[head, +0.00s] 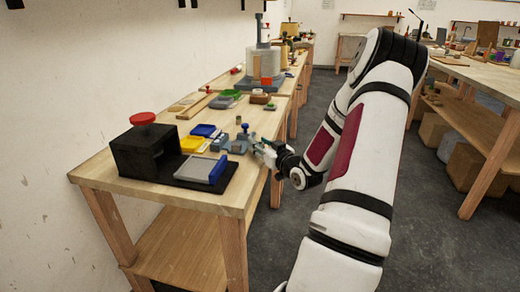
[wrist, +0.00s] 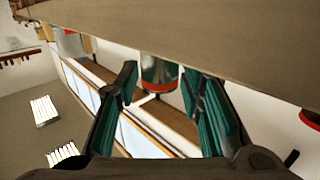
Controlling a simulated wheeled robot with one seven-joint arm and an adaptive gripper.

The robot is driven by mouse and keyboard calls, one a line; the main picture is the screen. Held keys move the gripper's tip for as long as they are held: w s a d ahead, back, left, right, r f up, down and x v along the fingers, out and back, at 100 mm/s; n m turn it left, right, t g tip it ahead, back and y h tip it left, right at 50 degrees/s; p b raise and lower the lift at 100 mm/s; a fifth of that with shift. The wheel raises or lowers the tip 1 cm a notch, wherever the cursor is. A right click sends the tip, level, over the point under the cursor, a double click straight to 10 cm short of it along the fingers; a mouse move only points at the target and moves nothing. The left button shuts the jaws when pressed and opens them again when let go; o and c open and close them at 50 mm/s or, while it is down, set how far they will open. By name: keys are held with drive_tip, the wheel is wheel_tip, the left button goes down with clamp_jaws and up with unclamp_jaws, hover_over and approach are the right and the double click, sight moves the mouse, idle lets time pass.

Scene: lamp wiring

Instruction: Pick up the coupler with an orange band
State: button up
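A metal coupler with an orange band (wrist: 160,76) shows in the wrist view, between and slightly beyond my fingertips. It looks like a short shiny cylinder with the band around its lower end in the picture. My gripper (wrist: 162,80) is open, with one green-padded finger on each side of the coupler and visible gaps on both sides. In the head view my gripper (head: 262,150) is at the right edge of the near workbench, beside small grey and blue parts. I cannot make out the coupler in the head view.
A small blue-topped fixture (head: 244,130) stands close to my gripper.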

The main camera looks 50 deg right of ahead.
sight(260, 143)
drive_tip(key=c, duration=0.8)
clamp_jaws()
drive_tip(key=shift+r, duration=0.15)
drive_tip(key=shift+r, duration=0.6)
wheel_tip(260, 143, up, 2)
drive_tip(key=shift+r+p, duration=0.2)
drive_tip(key=shift+p, duration=0.45)
drive_tip(key=w+a+p+v, duration=0.1)
drive_tip(key=a+p+v, duration=0.1)
drive_tip(key=v, duration=1.4)
drive_tip(key=shift+a+r, duration=0.15)
drive_tip(key=shift+a, duration=0.1)
drive_tip(key=shift+a, duration=0.1)
